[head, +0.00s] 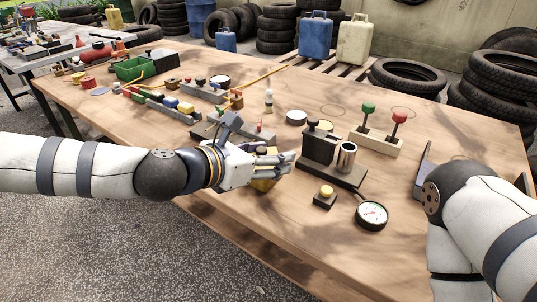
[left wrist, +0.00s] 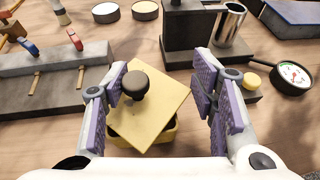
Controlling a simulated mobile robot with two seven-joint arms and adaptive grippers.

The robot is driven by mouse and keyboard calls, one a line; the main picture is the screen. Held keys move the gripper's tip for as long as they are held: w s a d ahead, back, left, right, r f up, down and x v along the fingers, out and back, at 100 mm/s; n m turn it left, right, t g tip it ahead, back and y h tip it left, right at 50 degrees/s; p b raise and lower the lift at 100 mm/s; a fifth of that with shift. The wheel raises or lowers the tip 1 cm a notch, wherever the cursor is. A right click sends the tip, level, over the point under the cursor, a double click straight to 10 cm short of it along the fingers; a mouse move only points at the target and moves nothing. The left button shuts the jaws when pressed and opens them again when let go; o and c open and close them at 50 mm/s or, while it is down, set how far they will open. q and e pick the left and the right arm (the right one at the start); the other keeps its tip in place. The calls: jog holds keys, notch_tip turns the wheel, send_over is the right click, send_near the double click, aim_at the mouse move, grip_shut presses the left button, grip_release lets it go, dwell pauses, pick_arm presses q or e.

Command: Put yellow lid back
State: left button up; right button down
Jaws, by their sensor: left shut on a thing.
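The yellow lid (left wrist: 155,105) is a flat square plate with a dark round knob (left wrist: 135,85). In the left wrist view it lies over a yellow box (left wrist: 165,138), turned at an angle to it, so the box's front rim shows below. I cannot tell whether the lid touches the box. In the head view the left gripper (head: 282,162) hides most of the lid and box; a bit of yellow (head: 264,184) shows beneath.
A dark stand with a metal cup (head: 346,158), a yellow button block (head: 325,196) and a gauge (head: 371,215) stand to the right. Grey racks with small coloured parts (head: 175,105) lie further left. The table's front edge is close to the left gripper.

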pick_arm(q)
jog(key=shift+f, duration=0.2)
jog(key=o, duration=1)
